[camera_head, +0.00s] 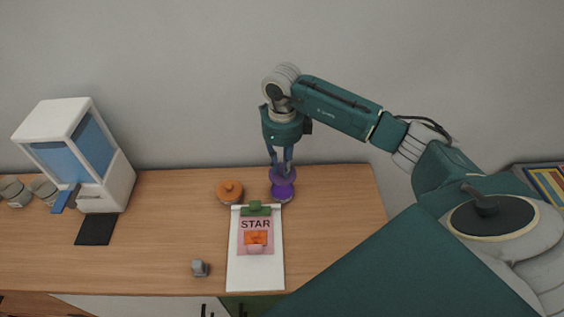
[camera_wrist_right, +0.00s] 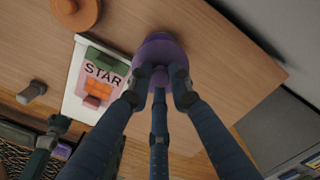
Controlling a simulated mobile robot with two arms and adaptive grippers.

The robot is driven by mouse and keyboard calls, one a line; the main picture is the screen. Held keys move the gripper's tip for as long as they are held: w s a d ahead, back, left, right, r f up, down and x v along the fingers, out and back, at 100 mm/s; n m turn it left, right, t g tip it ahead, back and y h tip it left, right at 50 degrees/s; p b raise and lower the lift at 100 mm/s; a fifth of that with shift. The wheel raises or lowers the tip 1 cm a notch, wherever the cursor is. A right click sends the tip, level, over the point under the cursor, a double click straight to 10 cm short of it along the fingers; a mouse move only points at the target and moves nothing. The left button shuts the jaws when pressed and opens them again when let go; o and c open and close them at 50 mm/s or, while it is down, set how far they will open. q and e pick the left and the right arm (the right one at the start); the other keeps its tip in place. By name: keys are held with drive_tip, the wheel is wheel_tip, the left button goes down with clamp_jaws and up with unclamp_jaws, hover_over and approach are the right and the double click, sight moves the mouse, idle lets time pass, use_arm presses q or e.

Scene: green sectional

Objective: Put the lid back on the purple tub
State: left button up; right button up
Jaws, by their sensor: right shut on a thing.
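The purple lid (camera_head: 282,174) is a round disc with a knob. My right gripper (camera_head: 282,163) is shut on the knob from above, and the lid also shows at the fingertips in the right wrist view (camera_wrist_right: 158,47). The purple tub (camera_head: 284,191) stands on the wooden counter directly below the lid, near the back. The lid covers part of the tub from above, and I cannot tell whether they touch.
An orange lidded tub (camera_head: 230,192) stands just left of the purple one. A clipboard (camera_head: 240,273) marked STAR lies in front. A small grey object (camera_head: 200,268) sits near the front edge. A white and blue dispenser (camera_head: 106,180) stands left. The counter's right end is clear.

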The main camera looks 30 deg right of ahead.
sight(282, 178)
drive_tip(key=shift+f+b, duration=1.9)
drive_tip(key=shift+f, duration=1.1)
drive_tip(key=shift+f+b, duration=0.15)
drive_tip(key=shift+b, duration=0.45)
drive_tip(key=o, duration=1.4)
drive_tip(key=shift+r+p, duration=2.2)
drive_tip(key=shift+r, duration=1.35)
